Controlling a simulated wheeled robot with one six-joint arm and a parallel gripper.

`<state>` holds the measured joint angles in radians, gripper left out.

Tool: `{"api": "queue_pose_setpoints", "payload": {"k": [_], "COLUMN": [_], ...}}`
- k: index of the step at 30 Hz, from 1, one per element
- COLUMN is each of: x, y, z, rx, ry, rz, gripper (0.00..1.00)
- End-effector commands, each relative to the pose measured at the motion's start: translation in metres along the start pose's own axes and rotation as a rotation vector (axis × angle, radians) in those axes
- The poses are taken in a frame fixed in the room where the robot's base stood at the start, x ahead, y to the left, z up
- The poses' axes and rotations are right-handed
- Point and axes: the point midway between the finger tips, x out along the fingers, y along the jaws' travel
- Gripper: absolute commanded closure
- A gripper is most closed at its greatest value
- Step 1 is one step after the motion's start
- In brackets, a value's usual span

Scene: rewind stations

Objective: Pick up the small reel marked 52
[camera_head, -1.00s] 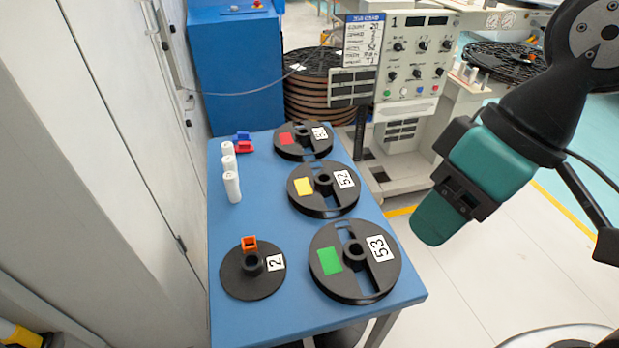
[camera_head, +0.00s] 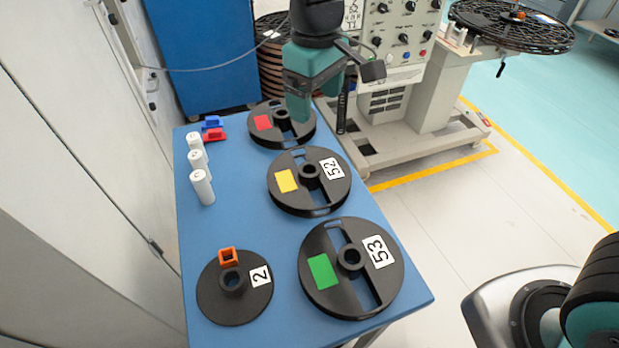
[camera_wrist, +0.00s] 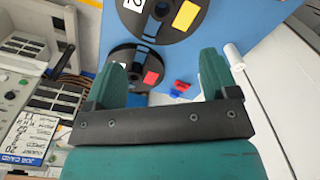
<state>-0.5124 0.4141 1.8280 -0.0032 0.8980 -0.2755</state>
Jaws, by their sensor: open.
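The small reel marked 52 (camera_head: 311,172) is black with a yellow patch and a white label. It lies flat on the blue table (camera_head: 235,220), between the red-patch reel and the reel marked 53. In the wrist view it shows at the top (camera_wrist: 160,20), cut off by the frame edge. My gripper (camera_head: 306,102) is open and empty, above the far end of the table over the red-patch reel (camera_head: 268,137), whose label it hides. In the wrist view, my gripper's two teal fingers (camera_wrist: 162,62) stand apart with the red-patch reel beyond them.
The reel marked 53 (camera_head: 329,299) and a disc marked 2 (camera_head: 215,300) with an orange square piece (camera_head: 228,256) lie near. Several white cylinders (camera_head: 203,188) and red and blue pieces (camera_head: 213,134) stand left. A control machine (camera_head: 402,75) is behind right; a wall is left.

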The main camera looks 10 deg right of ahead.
Motion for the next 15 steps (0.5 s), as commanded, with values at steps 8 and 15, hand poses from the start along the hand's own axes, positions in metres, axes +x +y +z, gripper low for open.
{"api": "queue_pose_setpoints", "payload": {"k": [8, 15], "x": [0.057, 0.105], "y": [0.001, 0.001], "z": [0.000, 0.000], "rx": [0.001, 0.002], "ry": [-0.010, -0.006], "rz": [0.000, 0.001], "gripper": [0.20, 0.20]}}
